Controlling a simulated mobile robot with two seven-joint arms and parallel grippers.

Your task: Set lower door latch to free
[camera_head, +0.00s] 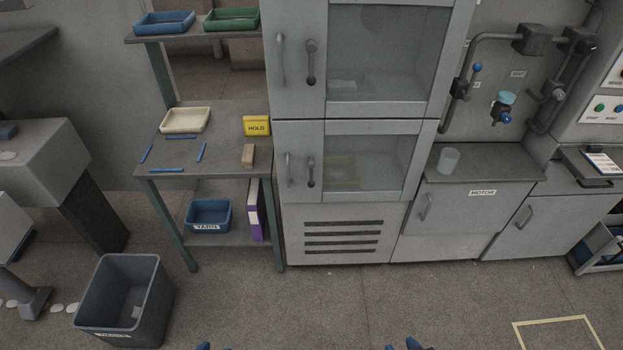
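The lower door (415,165) of the grey cabinet is closed and has a glass window. Its latch (311,171) is a small dark lever left of the window, roughly vertical, with its knob end at the bottom. A vertical bar handle (289,170) is just left of the latch. No marking by the latch is readable. Only small blue and dark tips of my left gripper (212,346) and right gripper (405,344) show at the bottom edge, far below the latch and apart from it. Their fingers are too cut off to tell open from shut.
The upper door (440,60) has a similar latch (310,62) and handle (281,58). A shelf table (225,150) with a yellow HOLD block (256,126) stands left of the cabinet. A grey bin (88,305) is at the lower left. The floor before the cabinet is clear.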

